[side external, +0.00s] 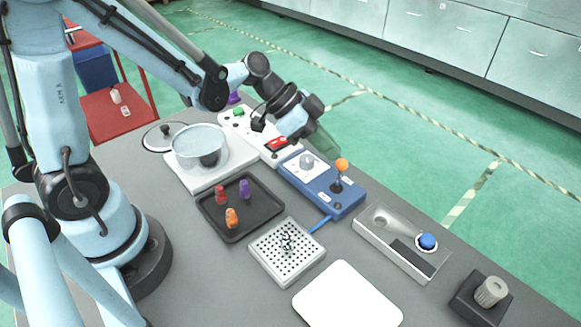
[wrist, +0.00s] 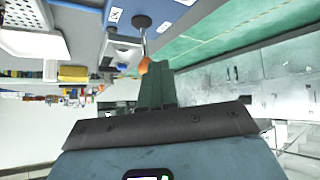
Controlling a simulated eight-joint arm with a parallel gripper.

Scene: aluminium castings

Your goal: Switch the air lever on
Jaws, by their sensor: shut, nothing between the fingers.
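The rod stands nearly upright in the side view. In the wrist view the orange knob (wrist: 144,66) shows right by my fingertips, with the blue box (wrist: 172,12) at the top. My gripper (side external: 331,149) is shut and empty. Its greenish fingers (wrist: 157,72) are just above and beside the knob. I cannot tell whether they touch it.
A white panel (side external: 240,127) with a red part adjoins the blue box. A grey unit with a blue button (side external: 427,241) stands to the right. A black tray (side external: 225,226) with several pegs and a perforated white block (side external: 268,262) lie nearer the front.

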